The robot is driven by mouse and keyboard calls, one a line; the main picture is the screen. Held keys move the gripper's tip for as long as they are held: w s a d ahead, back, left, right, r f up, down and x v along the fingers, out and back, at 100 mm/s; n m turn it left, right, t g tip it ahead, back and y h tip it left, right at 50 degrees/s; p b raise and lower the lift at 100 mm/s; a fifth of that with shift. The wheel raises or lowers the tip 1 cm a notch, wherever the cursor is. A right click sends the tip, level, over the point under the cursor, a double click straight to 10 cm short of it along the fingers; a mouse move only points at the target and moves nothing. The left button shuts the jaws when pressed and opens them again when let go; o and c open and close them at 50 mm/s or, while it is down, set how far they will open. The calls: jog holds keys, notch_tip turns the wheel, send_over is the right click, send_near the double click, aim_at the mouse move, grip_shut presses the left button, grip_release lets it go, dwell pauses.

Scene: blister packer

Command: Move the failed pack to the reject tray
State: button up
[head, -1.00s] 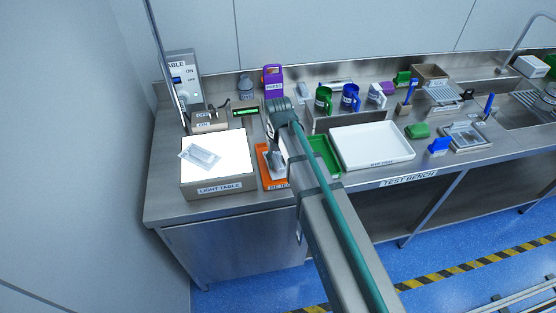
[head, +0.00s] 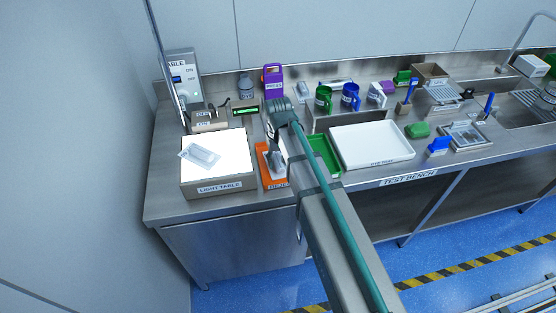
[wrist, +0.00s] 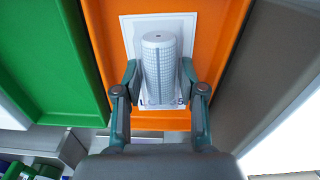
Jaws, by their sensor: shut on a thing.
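The failed pack (wrist: 137,40) is a white card with a grey, ribbed, rounded body (wrist: 160,68) standing up from its middle and partly hidden lettering near its near edge. My gripper (wrist: 160,82) is shut on the grey body, one finger on each side. The pack is within the outline of the orange reject tray (wrist: 232,45); I cannot tell whether it touches the tray floor. In the head view the reject tray (head: 264,176) lies just right of the light table, and my gripper (head: 273,157) is over it, partly hiding tray and pack.
Another pack (head: 200,155) lies on the lit light table (head: 219,188). A green tray (head: 330,165) sits close to the right of the reject tray, then a large white tray (head: 372,147). A purple device (head: 273,80) and a small green display (head: 246,111) stand behind.

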aim_at(278, 160)
jog(key=o, duration=1.9)
jog(key=shift+r+p, duration=2.3)
jog(key=shift+r, duration=1.15)
